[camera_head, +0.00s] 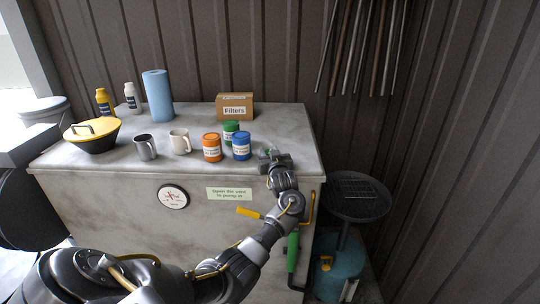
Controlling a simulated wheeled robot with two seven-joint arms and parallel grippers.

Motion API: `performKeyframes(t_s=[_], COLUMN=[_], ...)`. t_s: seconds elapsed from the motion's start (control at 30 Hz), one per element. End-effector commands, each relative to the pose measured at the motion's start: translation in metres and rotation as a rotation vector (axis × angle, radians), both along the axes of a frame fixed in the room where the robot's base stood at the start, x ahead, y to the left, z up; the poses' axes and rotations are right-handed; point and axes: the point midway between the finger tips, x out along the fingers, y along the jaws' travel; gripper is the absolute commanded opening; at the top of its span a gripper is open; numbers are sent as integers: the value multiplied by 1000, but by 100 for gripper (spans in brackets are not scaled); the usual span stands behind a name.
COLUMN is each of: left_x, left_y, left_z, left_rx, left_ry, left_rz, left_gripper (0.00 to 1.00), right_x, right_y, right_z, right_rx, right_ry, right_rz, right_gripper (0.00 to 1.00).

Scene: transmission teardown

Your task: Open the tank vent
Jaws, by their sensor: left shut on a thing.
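The tank (110,200) is a large grey, marbled box with a flat top. A round gauge (173,197) and a pale green label (229,194) about opening the vent are on its front. My left gripper (268,154) is at the right part of the tank top, near the front edge. It is shut on a small part there, seemingly the tank vent, which the fingers mostly hide. A bit of green shows beside the fingers. My right gripper is not in view.
Orange (212,154), green (231,127) and blue (242,152) cans stand just left of my gripper. Two mugs, a yellow-lidded bowl (92,143), a blue roll (158,98) and a Filters box (235,112) share the top. A dark round tray (356,204) stands right.

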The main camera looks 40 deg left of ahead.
Motion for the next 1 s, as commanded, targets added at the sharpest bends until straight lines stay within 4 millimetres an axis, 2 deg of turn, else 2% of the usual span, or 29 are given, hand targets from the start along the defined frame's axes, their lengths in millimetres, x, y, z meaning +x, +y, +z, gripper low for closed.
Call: performKeyframes(t_s=[0.33,0.83,0.87,1.0], left_x=[0,0,0,0], left_y=[0,0,1,1], left_z=[-1,0,0,0], left_rx=[-1,1,1,1], left_ry=[-2,-2,-2,-2], left_rz=[137,158,158,157], left_gripper=[13,13,38,56], right_x=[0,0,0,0], right_y=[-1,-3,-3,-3], right_z=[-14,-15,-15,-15], right_rx=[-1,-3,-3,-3], right_ry=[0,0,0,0], right_rz=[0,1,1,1], right_gripper=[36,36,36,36])
